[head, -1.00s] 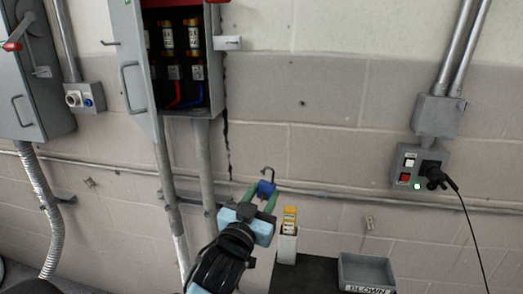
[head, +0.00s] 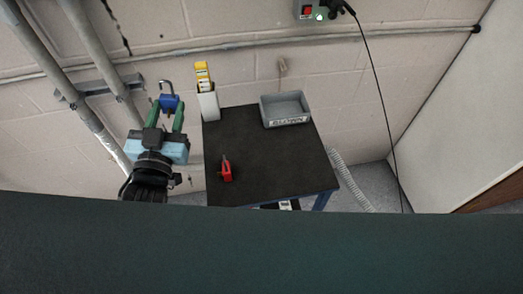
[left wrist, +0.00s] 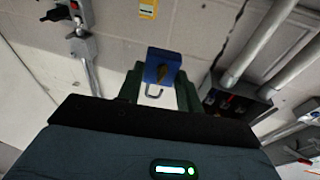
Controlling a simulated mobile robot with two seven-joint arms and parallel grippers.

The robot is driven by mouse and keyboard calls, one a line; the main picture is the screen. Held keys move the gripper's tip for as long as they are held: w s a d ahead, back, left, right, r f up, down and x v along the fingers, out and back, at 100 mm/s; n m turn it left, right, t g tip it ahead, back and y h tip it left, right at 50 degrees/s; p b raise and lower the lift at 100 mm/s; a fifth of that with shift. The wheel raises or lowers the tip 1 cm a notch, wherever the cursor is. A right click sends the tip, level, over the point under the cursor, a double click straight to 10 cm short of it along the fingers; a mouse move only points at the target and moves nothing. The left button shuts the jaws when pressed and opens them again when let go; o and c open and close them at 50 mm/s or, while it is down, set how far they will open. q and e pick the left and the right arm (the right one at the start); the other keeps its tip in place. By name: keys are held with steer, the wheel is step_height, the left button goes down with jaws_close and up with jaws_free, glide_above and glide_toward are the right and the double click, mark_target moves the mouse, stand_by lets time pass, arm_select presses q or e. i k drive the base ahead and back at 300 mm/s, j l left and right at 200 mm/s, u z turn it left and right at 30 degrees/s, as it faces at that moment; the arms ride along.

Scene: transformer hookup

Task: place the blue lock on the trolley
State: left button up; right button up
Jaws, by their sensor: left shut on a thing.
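The blue lock (head: 169,103) has a grey shackle, which points up in the head view. My left gripper (head: 166,112) is shut on the blue lock and holds it in the air to the left of the trolley. In the left wrist view the lock (left wrist: 162,66) sits between the green fingers, with a brass-coloured part on its face. The trolley (head: 262,150) has a dark flat top and blue legs, and stands against the wall. My right gripper is in neither view.
On the trolley, a white holder (head: 208,103) with yellow-labelled fuses stands at the back left. A grey bin (head: 286,109) marked BLOWN sits at the back right. A red object (head: 226,171) lies near the front left. The middle and front right are clear.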

mark_target(289, 172)
steer(key=k+j, duration=0.4)
steer(key=k, duration=0.2)
steer(key=k+j, duration=0.4)
steer(key=k, duration=0.2)
steer(key=k+j, duration=0.4)
steer(key=k, duration=0.2)
steer(key=k+j+z, duration=0.1)
steer(key=z, duration=1.6)
